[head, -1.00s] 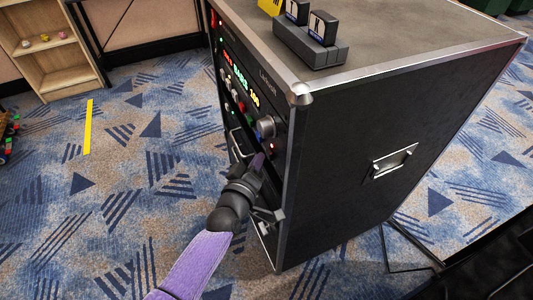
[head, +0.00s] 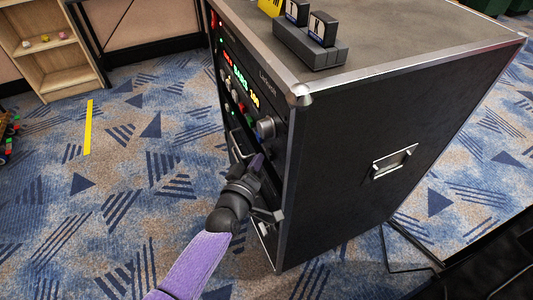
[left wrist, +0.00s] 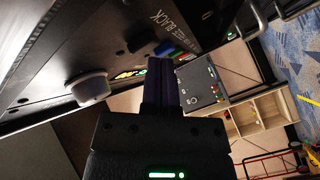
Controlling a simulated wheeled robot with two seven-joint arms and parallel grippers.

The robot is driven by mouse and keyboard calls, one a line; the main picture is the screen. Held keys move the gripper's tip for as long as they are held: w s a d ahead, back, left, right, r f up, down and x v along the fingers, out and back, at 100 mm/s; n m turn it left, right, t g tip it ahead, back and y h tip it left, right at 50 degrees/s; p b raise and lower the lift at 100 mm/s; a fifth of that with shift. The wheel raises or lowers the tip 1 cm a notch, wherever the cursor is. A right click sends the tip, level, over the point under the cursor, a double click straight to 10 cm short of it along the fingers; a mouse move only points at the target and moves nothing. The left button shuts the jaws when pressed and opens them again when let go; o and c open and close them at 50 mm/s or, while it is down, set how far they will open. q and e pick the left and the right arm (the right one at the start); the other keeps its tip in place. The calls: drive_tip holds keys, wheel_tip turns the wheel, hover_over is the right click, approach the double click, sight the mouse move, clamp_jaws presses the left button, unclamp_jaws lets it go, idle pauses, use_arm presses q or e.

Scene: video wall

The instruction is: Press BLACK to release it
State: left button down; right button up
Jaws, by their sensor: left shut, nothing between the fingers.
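The panel of the black rack case carries a printed BLACK label (left wrist: 157,20) in the left wrist view. A dark button (left wrist: 137,43) sits close to that lettering. In the head view the button is too small or hidden to tell. My right gripper is not in view.
The knob also shows in the left wrist view (left wrist: 90,88). Coloured buttons (left wrist: 168,48) sit close beyond my fingers. A metal handle (head: 235,145) sticks out from the rack front. A dark holder (head: 310,48) stands on top.

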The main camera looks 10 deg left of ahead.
use_arm(q)
drive_tip(key=s+a, duration=0.3)
drive_tip(key=a, duration=0.2)
drive_tip(key=shift+s+a+p, duration=0.15)
drive_tip(key=shift+s+p, duration=0.15)
drive_tip(key=shift+p, duration=0.15)
drive_tip(key=shift+s+f, duration=0.1)
